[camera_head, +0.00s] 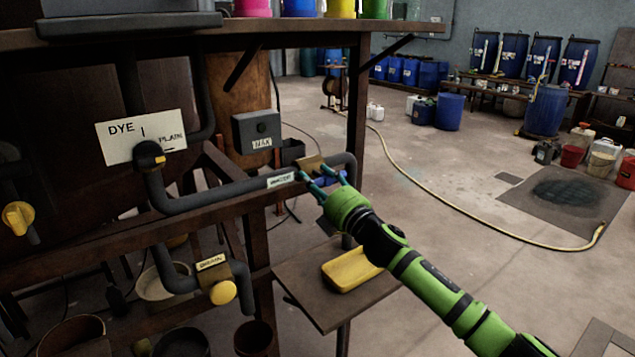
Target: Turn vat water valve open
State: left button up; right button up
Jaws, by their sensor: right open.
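The water pipe (215,197) runs along the vat's wooden frame and carries a white label that seems to read WATER (281,180). A brass-coloured valve body (311,163) sits on this pipe just right of the label. A small blue handle (331,180) shows at the valve, partly hidden by my fingers. My right gripper (312,171) is open, its teal fingers reaching to either side of the blue handle. I cannot tell whether they touch it. My left gripper is not in view.
A yellow-handled drain valve (222,292) sits lower left, below the DYE/PLAIN sign (141,136). A grey box (257,131) is behind the pipe. A yellow block (351,270) lies on a low wooden board (318,298) beneath my arm. A hose (440,195) crosses the open floor at right.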

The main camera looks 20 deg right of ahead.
jog(key=v, duration=1.2)
